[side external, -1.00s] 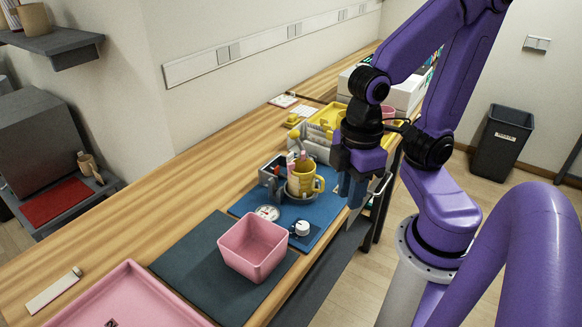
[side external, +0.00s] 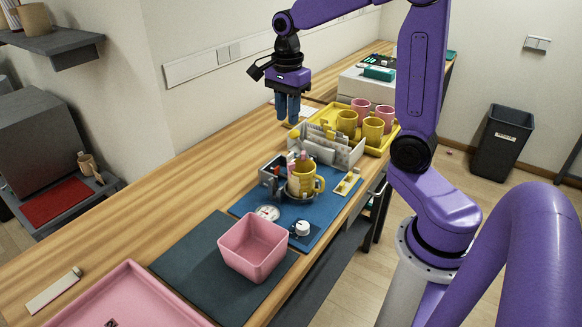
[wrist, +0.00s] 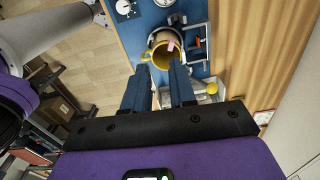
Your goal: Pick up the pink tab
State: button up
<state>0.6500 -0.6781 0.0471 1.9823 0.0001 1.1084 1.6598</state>
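A small pink piece (side external: 303,157), which looks like the pink tab, shows at the top of the yellow mug (side external: 306,178) on the blue mat (side external: 325,222). In the wrist view the pink piece (wrist: 171,46) lies at the mouth of the yellow mug (wrist: 160,59); its exact shape is too small to tell. The mug sits in a round grey holder. My gripper (side external: 287,118) is raised behind the mug, pointing down and apart from everything. In the wrist view my gripper (wrist: 160,66) shows two blue fingers spread with nothing between them.
A pale rack (side external: 335,146) and a yellow tray (side external: 384,140) with yellow and pink mugs stand behind. A pink bin (side external: 253,247) stands on the dark mat (side external: 180,268) in front. A dial and a white knob lie near the mug.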

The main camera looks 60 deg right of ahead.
jog(key=w+d+m, duration=0.2)
jog(key=d+m, duration=0.2)
jog(key=m, duration=0.1)
send_over(292, 163)
jog(key=f, duration=1.1)
jog(key=shift+d+f, duration=0.2)
jog(key=shift+f, duration=0.2)
jog(key=shift+a+f, duration=0.15)
jog(key=shift+f, duration=2.45)
grip_shut()
